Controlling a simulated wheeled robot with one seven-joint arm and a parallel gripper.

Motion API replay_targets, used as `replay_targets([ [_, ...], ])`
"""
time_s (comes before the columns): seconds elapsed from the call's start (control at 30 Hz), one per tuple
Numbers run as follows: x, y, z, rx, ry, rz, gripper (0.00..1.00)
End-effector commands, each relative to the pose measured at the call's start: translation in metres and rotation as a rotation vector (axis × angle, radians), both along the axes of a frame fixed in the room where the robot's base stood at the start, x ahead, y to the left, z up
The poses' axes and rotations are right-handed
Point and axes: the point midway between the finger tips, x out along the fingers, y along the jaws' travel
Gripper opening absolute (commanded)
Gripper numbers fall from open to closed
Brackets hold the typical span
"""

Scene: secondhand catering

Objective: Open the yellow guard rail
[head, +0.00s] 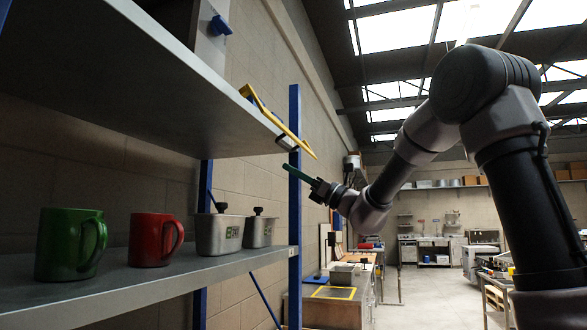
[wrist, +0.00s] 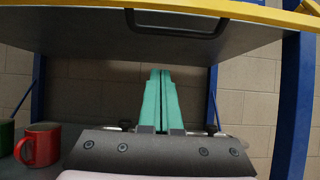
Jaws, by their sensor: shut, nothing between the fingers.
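The yellow guard rail (head: 287,129) runs along the front edge of the upper shelf, near the blue post. In the wrist view the rail (wrist: 220,9) crosses the top of the picture. A dark bar-shaped handle (wrist: 176,32) hangs just below it; the handle also shows in the head view (head: 285,141). My gripper (head: 284,167) is shut and empty, with its green fingers together. It is below the rail and handle, apart from them. In the wrist view my gripper (wrist: 160,72) points in under the upper shelf.
The upper shelf (head: 150,80) overhangs the lower shelf (head: 130,290). The lower shelf holds a green mug (head: 62,245), a red mug (head: 150,240) and metal containers with black knobs (head: 218,235). A blue post (head: 295,220) stands at the shelf's end. Open floor lies right of it.

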Motion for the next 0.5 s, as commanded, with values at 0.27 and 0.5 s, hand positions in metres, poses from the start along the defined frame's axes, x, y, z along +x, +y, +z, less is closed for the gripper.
replay_targets([
  [0.27,0.016,0.049,0.032,0.000,-0.003,0.002,0.00],
  [0.5,0.016,0.044,0.050,-0.001,-0.003,-0.006,0.00],
])
